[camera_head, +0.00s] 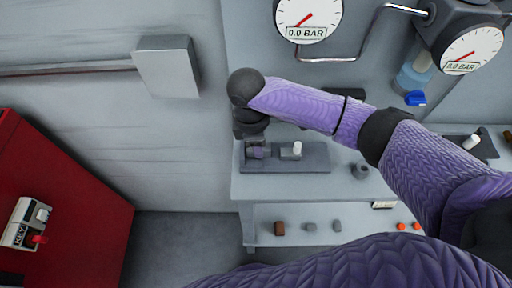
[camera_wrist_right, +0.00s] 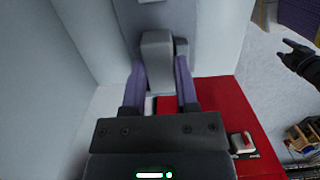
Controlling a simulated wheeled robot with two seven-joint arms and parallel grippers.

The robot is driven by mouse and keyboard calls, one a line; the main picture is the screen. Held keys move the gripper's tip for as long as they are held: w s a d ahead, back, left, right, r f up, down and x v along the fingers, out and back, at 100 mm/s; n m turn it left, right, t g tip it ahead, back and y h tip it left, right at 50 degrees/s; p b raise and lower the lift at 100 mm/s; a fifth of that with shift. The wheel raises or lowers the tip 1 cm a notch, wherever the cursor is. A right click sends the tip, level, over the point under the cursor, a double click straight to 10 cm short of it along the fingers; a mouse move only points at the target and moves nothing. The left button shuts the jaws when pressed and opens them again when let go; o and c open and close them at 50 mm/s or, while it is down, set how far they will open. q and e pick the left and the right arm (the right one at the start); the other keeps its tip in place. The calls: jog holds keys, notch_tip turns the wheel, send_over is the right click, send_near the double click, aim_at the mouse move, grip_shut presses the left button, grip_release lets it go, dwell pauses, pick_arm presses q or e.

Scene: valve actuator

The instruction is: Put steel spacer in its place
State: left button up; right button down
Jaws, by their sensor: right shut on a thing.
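My right gripper (camera_head: 257,152) reaches down over the left part of a dark grey tray (camera_head: 315,166) on the bench. In the right wrist view its two purple fingers (camera_wrist_right: 160,82) are shut on a light grey block with a rounded outline (camera_wrist_right: 157,55), which looks like the steel spacer. In the head view this block is mostly hidden by the gripper and wrist. Whether it touches the tray I cannot tell. A dark gripper-like shape (camera_wrist_right: 300,62), likely my left gripper, shows at the right edge of the wrist view; its jaws are unclear.
A grey block with a white cylinder (camera_head: 297,149) stands on the tray just right of the gripper. A dark round part (camera_head: 360,171) sits farther right on the bench. A lower shelf (camera_head: 340,239) holds several small parts. Gauges (camera_head: 307,17) and pipes hang above. A red cabinet (camera_head: 70,200) stands left.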

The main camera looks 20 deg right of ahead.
jog(key=shift+f, duration=0.85)
jog(key=shift+r, duration=0.1)
jog(key=shift+c, duration=1.8)
grip_release()
notch_tip(320, 180, up, 12)
jog(key=a+p, duration=0.1)
jog(key=p, duration=0.2)
jog(key=shift+w+a, duration=0.2)
